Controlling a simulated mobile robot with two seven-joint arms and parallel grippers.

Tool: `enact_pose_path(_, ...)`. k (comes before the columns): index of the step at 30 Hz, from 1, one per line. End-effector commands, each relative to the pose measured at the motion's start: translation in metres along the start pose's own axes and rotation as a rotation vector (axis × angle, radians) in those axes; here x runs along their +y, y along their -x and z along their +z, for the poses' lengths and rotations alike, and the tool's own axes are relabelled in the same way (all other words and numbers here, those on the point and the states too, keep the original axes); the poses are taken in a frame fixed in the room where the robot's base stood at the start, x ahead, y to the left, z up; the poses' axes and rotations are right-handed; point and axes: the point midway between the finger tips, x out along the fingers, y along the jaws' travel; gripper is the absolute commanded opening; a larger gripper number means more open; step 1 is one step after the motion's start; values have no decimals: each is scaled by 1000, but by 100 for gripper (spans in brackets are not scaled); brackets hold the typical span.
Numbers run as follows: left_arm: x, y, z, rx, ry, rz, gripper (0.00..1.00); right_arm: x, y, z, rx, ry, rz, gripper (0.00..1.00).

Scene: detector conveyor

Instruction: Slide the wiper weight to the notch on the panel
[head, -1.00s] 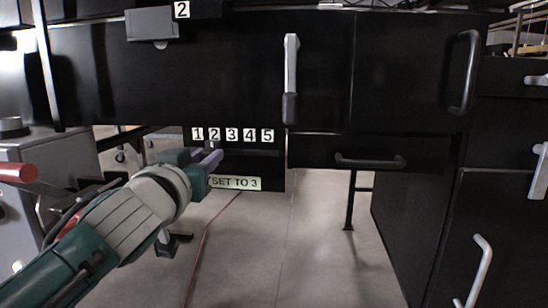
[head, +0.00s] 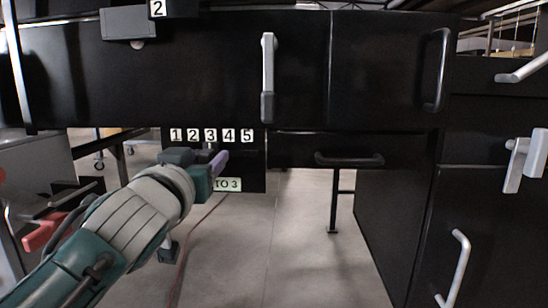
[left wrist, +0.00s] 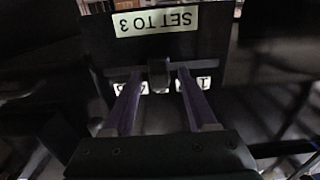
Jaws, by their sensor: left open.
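The black panel (head: 257,178) hangs under the counter, with number plates 1 to 5 (head: 210,135) along its top. Its SET TO 3 label (head: 229,185) is partly covered by my left gripper (head: 217,162) in the head view. The gripper is open in front of the panel, around plates 3 and 4 as seen from the head. My right gripper is not in view.
A black cabinet (head: 405,215) with pale handles stands at the right. A drawer (head: 300,146) with a dark handle is beside the panel. A red handle (head: 42,232) is at the left near my arm. Open floor (head: 285,255) lies below.

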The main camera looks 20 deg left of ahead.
Motion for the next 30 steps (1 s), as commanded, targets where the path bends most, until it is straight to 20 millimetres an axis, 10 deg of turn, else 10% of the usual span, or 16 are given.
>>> enact_pose_path(18,0,85,0,-2,2,0,57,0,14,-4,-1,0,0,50)
enact_pose_path(30,0,100,0,1,1,0,57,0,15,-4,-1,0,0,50)
